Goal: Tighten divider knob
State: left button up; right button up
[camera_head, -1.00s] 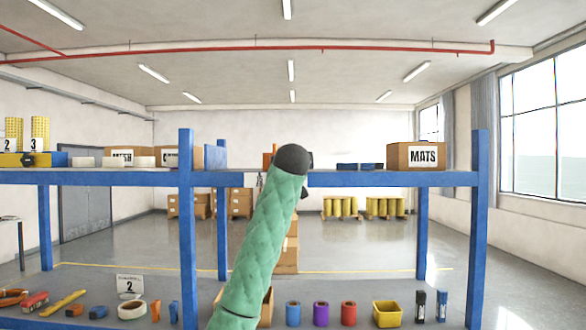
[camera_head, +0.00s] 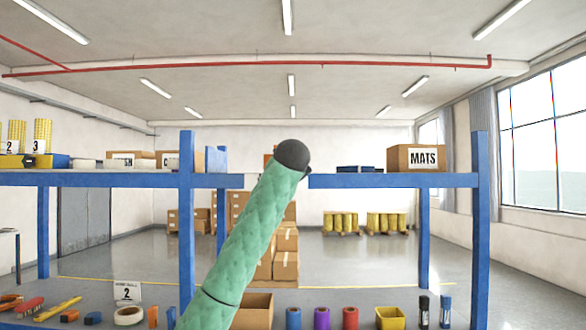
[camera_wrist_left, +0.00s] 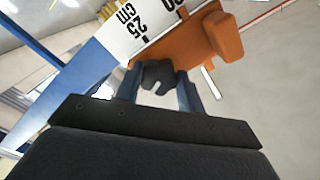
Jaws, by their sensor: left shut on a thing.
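In the left wrist view a dark knob (camera_wrist_left: 158,74) sits between the two fingers of my left gripper (camera_wrist_left: 158,88), which is shut on it. Just beyond it is an orange divider (camera_wrist_left: 190,45) with a raised block at its right end. A white scale strip (camera_wrist_left: 130,28) with "25 CM" on it runs along the divider on a blue shelf beam (camera_wrist_left: 85,75). In the head view my green-sleeved left arm reaches up to the upper shelf, and its dark end hides the gripper and knob. A sliver of orange (camera_head: 267,160) shows beside it. My right gripper is in neither view.
On the upper shelf, a box marked MATS (camera_head: 417,158) stands right of my arm, and a blue upright (camera_head: 187,230) stands to its left. The lower shelf holds several rolls (camera_head: 322,318), a yellow bin (camera_head: 390,318) and small tools. Stacked boxes (camera_head: 285,265) stand behind.

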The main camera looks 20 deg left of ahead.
pick_arm(q)
jog(key=m, duration=0.4)
jog(key=shift+m+b, duration=0.3)
jog(key=shift+b, duration=0.05)
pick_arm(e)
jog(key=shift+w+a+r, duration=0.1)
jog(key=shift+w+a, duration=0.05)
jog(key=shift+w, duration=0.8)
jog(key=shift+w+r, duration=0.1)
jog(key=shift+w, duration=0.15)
pick_arm(q)
jog(key=o, duration=1)
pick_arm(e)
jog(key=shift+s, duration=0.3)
